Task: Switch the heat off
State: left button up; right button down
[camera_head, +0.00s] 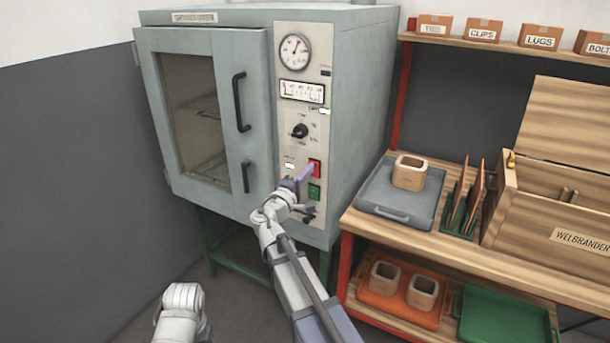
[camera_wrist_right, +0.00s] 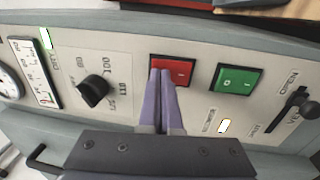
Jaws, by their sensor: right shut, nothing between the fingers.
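The grey oven (camera_head: 255,60) has a control panel on its right front. A red button (camera_head: 315,166), also in the right wrist view (camera_wrist_right: 182,66), sits above a green button (camera_head: 314,193), also seen in the wrist view (camera_wrist_right: 234,79). My right gripper (camera_head: 307,173) is shut and empty, its purple fingertips at the red button. In the wrist view the fingertips (camera_wrist_right: 161,73) overlap the red button's edge; I cannot tell whether they press it. A pale lamp (camera_wrist_right: 224,126) near the buttons looks lit. My left gripper is not in view; only part of that arm shows.
The panel also has a round gauge (camera_head: 294,52), a meter (camera_head: 301,91), a black knob (camera_head: 299,131) and a vent lever (camera_wrist_right: 299,101). The oven door is closed. A wooden bench with a grey tray (camera_head: 372,190) stands to the right.

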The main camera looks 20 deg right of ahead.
jog(key=v, duration=0.7)
jog(key=shift+s+a+b, duration=0.15)
jog(key=shift+s+b, duration=0.05)
jog(key=shift+b, duration=0.15)
dwell(0.5)
